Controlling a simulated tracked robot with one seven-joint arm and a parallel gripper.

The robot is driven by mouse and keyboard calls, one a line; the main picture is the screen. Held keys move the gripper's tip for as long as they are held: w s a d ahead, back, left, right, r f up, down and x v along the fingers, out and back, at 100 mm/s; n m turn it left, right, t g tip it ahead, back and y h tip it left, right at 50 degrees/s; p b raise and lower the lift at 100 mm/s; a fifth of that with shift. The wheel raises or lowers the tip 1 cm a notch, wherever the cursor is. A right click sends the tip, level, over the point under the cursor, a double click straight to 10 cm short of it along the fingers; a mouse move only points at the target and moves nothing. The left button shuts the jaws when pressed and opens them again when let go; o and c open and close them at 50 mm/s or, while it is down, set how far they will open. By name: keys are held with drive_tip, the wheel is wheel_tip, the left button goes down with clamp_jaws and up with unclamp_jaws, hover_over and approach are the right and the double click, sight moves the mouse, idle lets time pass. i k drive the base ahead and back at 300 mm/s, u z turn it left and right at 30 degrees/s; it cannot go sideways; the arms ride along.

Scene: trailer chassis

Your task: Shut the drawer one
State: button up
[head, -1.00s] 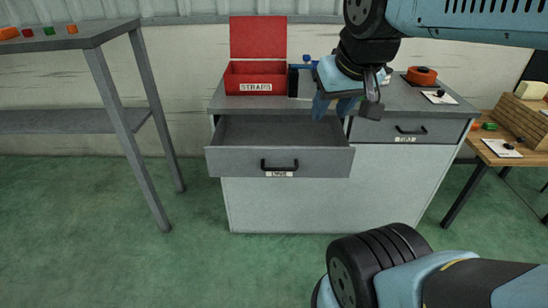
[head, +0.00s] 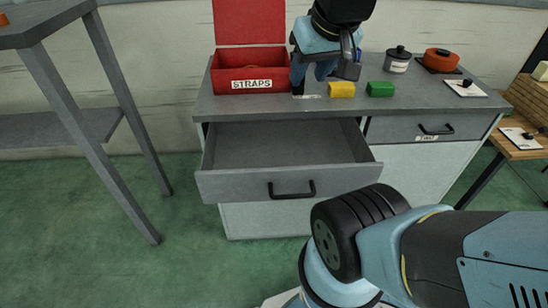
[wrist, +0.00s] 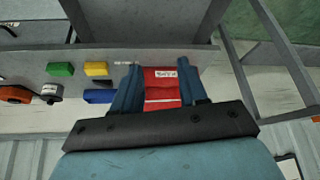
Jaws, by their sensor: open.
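Drawer one (head: 285,186) is the left grey drawer of the cabinet. It stands pulled out and its visible inside is empty. Its black bar handle (head: 291,189) is at the middle of its front. My gripper (head: 309,80) is open and empty over the cabinet top, behind the drawer and beside the red box, apart from the handle. In the wrist view its blue fingers (wrist: 160,90) stand spread, with the red box seen between them. The open drawer (wrist: 140,18) shows at the top of that view.
A red open box labelled STRAPS (head: 250,78) stands on the cabinet top. A yellow block (head: 341,89), green block (head: 380,89), canister (head: 398,60) and orange pot (head: 441,60) stand right of it. The right drawer (head: 420,127) is shut. A grey table (head: 40,25) stands left.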

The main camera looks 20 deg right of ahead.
sight(293, 159)
drive_tip(key=u, duration=0.1)
drive_tip(key=i, duration=0.1)
drive_tip(key=u, duration=0.6)
drive_tip(key=k, duration=1.95)
drive_tip(key=z, duration=0.55)
drive_tip(key=i, duration=1)
drive_tip(key=z, duration=0.05)
